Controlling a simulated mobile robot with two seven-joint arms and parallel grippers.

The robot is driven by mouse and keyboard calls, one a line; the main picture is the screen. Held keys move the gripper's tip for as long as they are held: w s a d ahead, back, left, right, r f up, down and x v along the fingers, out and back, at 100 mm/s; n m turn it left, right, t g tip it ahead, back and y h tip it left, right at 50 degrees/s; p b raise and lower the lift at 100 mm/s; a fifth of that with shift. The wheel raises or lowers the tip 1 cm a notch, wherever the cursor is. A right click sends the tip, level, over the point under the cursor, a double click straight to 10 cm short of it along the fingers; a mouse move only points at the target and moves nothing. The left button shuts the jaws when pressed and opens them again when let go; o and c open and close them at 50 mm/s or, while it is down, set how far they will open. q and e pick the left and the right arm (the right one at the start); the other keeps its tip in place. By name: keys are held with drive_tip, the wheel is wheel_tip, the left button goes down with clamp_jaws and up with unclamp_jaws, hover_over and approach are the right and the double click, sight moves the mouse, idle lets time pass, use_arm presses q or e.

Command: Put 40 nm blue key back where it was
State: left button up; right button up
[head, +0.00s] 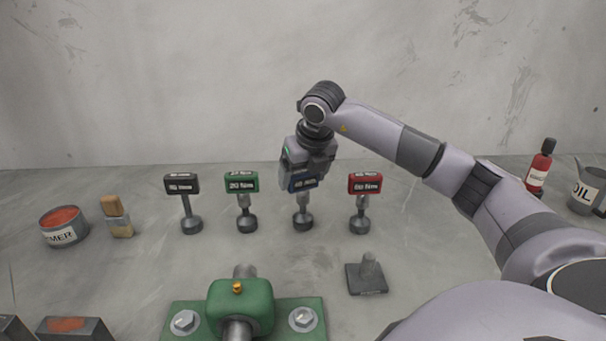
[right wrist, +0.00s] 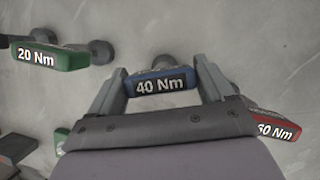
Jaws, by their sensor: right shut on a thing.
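The blue 40 Nm key (head: 302,184) is upright in the row, between the green 20 Nm key (head: 242,182) and the red 60 Nm key (head: 365,184). Its round grey lower end (head: 303,219) is level with its neighbours' ends, and I cannot tell whether it bears on the surface. My right gripper (head: 305,178) is shut on its blue head from above and partly hides it. In the right wrist view, the blue label (right wrist: 160,85) sits between both fingers. My left gripper is not in view.
A black key (head: 181,185) stands at the row's left end. In front are a green clamp-like fixture (head: 240,306) and a grey block with a post (head: 367,278). A tin (head: 62,227) and brush (head: 117,217) are left; a red bottle (head: 539,167) and oil can (head: 585,190) are right.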

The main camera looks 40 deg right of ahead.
drive_tip(key=o, duration=1.4)
drive_tip(key=shift+f, duration=0.1)
drive_tip(key=shift+r, duration=0.35)
drive_tip(key=v, duration=1.1)
drive_tip(key=shift+s+r, duration=0.2)
drive_tip(key=shift+r, duration=0.15)
drive_tip(key=shift+a, duration=0.1)
